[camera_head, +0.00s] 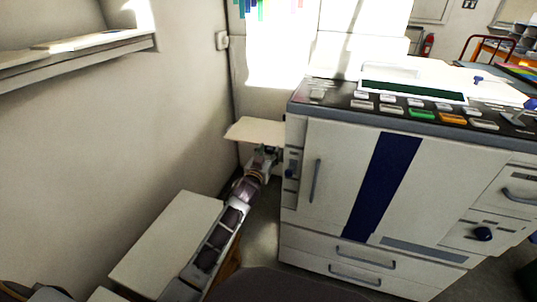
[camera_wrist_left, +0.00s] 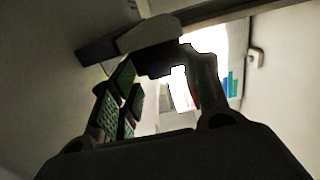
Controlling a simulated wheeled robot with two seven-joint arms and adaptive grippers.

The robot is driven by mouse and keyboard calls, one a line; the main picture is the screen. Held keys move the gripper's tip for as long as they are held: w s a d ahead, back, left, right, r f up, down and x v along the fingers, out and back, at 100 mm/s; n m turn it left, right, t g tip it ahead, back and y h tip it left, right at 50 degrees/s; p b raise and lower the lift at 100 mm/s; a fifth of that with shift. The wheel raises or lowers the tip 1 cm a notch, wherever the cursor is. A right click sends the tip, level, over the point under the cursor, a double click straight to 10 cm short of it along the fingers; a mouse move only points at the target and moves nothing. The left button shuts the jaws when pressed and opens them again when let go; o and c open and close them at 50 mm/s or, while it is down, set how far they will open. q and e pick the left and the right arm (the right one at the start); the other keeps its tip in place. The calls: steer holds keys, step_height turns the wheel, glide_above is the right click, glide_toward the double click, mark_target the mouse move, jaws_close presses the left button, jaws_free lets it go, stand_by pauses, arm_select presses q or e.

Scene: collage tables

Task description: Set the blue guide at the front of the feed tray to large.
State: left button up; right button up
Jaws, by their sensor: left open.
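The feed tray (camera_head: 255,130) is a pale flat plate sticking out from the left side of the large white copier. My left gripper (camera_head: 266,154) is just below its front edge, close to the copier's side. In the left wrist view my left gripper (camera_wrist_left: 165,92) is open, its fingers spread, with green pads on the left finger. A dark block (camera_wrist_left: 158,62) shows between the fingertips; I cannot tell whether it is the guide or whether the fingers touch it. The blue guide cannot be made out in either view. My right gripper is not in view.
The copier (camera_head: 340,180) fills the right side, with buttons on top and drawers below. A small blue knob (camera_head: 290,173) is on its left side, near my gripper. A pale box top (camera_head: 165,240) lies left of my arm. A wall shelf (camera_head: 90,45) is at upper left.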

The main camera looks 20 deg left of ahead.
arm_select(q)
steer(key=shift+w, duration=0.2)
jaws_close()
stand_by(0.4)
